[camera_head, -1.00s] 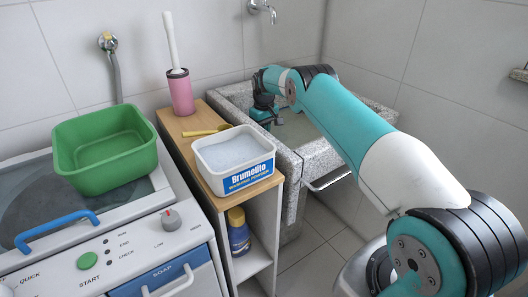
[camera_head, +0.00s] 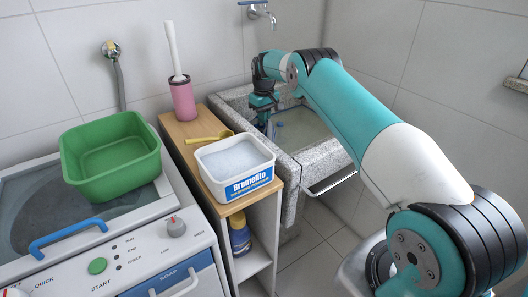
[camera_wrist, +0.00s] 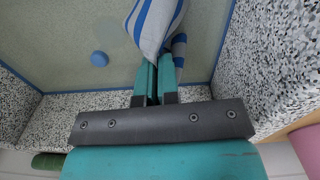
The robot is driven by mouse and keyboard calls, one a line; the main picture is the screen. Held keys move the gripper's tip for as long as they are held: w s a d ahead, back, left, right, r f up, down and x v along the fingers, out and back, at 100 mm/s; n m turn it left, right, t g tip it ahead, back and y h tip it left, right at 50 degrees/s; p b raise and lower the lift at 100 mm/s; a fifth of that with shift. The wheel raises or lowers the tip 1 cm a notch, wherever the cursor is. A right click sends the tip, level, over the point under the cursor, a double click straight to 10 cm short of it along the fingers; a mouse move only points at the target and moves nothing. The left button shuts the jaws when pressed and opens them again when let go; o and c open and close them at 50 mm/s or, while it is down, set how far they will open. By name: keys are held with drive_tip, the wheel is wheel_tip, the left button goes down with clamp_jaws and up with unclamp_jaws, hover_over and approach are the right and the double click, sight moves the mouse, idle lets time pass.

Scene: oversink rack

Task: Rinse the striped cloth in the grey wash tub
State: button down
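The striped cloth (camera_wrist: 153,25), white with blue stripes, hangs from the fingertips of my gripper (camera_wrist: 156,72) in the wrist view. The fingers are close together on it. In the head view my gripper (camera_head: 264,108) is over the left part of the grey speckled wash tub (camera_head: 318,160). A little of the cloth shows below it, but it is small there. The tub's pale basin floor and speckled walls (camera_wrist: 270,60) surround the cloth in the wrist view. I cannot tell whether the cloth touches the water.
A tap (camera_head: 262,14) is on the wall above. Left of the tub, a wooden-topped shelf (camera_head: 176,143) holds a white Brumelito box (camera_head: 238,186), yellow scoop and pink brush holder (camera_head: 183,101). A green basin (camera_head: 112,165) stands on the washer.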

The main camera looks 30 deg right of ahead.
wheel_tip(320, 180, up, 21)
drive_tip(key=p, duration=1.6)
drive_tip(key=shift+r, duration=0.2)
idle(2.0)
wheel_tip(320, 180, up, 9)
drive_tip(key=p, duration=0.9)
